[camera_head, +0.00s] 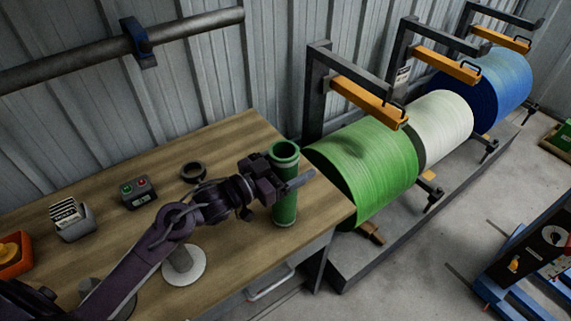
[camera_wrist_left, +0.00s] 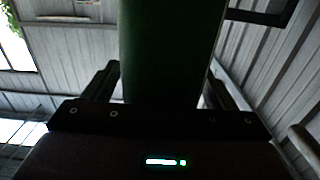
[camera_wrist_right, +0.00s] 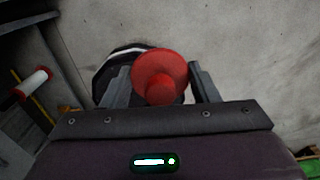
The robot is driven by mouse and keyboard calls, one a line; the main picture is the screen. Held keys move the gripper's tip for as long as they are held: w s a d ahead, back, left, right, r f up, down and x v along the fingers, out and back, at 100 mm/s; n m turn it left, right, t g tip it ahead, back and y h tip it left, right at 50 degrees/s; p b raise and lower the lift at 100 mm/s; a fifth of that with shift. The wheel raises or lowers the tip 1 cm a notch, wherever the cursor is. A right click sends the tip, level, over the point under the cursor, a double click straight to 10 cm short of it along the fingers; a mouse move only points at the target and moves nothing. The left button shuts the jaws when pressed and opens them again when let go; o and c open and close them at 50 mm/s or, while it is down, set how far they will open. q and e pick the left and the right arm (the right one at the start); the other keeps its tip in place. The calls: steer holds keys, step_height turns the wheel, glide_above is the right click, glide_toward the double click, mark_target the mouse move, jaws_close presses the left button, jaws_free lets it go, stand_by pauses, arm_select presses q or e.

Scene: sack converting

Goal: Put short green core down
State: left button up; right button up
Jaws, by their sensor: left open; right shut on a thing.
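The short green core (camera_head: 285,207) is a hollow green tube standing upright near the right end of the wooden table (camera_head: 232,135). My left gripper (camera_head: 290,184) is at the core's upper half, with its fingers open around it. In the left wrist view the core (camera_wrist_left: 170,50) rises between the two fingers (camera_wrist_left: 165,85). The core's base seems to rest on the table top. My right gripper (camera_wrist_right: 160,85) shows only in its own wrist view, shut on a red round-headed thing (camera_wrist_right: 160,68) above a grey floor.
A dark ring (camera_head: 193,172), a box with buttons (camera_head: 138,193), a card holder (camera_head: 72,219) and a white round base (camera_head: 184,266) are on the table. Green (camera_head: 370,165), white (camera_head: 442,128) and blue (camera_head: 495,90) rolls stand to the right.

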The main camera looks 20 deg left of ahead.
steer(key=shift+f+b, duration=0.85)
steer(key=shift+b, duration=0.05)
arm_select(q)
steer(key=v, duration=1.2)
steer(key=shift+r, duration=0.1)
arm_select(e)
steer(key=shift+s+f, duration=0.1)
steer(key=shift+s, duration=0.05)
